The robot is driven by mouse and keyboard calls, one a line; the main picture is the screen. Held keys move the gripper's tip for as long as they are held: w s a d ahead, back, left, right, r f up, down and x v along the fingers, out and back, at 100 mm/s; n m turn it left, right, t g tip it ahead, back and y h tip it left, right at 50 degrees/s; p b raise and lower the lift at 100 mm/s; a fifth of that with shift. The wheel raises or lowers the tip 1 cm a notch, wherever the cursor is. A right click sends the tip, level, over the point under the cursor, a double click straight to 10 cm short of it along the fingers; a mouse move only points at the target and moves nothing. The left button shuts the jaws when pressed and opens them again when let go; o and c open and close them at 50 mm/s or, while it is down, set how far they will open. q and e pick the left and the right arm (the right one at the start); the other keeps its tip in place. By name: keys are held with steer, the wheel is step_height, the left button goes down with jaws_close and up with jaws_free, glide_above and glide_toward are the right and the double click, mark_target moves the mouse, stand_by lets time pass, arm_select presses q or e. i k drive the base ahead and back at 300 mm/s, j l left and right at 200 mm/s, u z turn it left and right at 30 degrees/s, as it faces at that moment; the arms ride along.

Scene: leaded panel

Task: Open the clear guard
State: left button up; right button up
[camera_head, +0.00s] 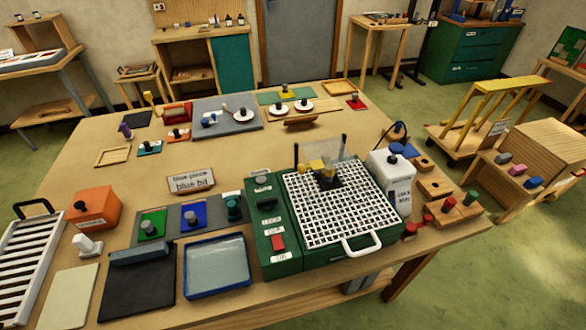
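The clear guard (339,150) is a see-through pane at the back of the green machine (278,225), between dark posts. It stands roughly upright, close to a yellow part and a dark block (327,180) on the white grid top (341,212). Its exact tilt and its hinge are hard to make out. Neither of my grippers shows in this view, and nothing touches the guard.
A white bottle with a blue cap (390,176) stands close right of the guard. A white handle (361,245) sticks out at the grid's front. A blue tray (217,264) and a "blue bit" sign (190,181) are to the left. The table's middle is fairly clear.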

mark_target(317, 164)
steer(key=k+j, duration=0.1)
steer(key=j, duration=0.4)
steer(key=j+z, duration=0.1)
steer(key=j, duration=0.35)
steer(key=k+j, duration=0.15)
steer(key=j, duration=0.35)
steer(key=k+j, duration=0.1)
steer(key=j, duration=0.4)
steer(key=k+j+z, duration=0.1)
steer(key=j, duration=0.35)
steer(key=k+j, duration=0.1)
steer(key=j, duration=0.4)
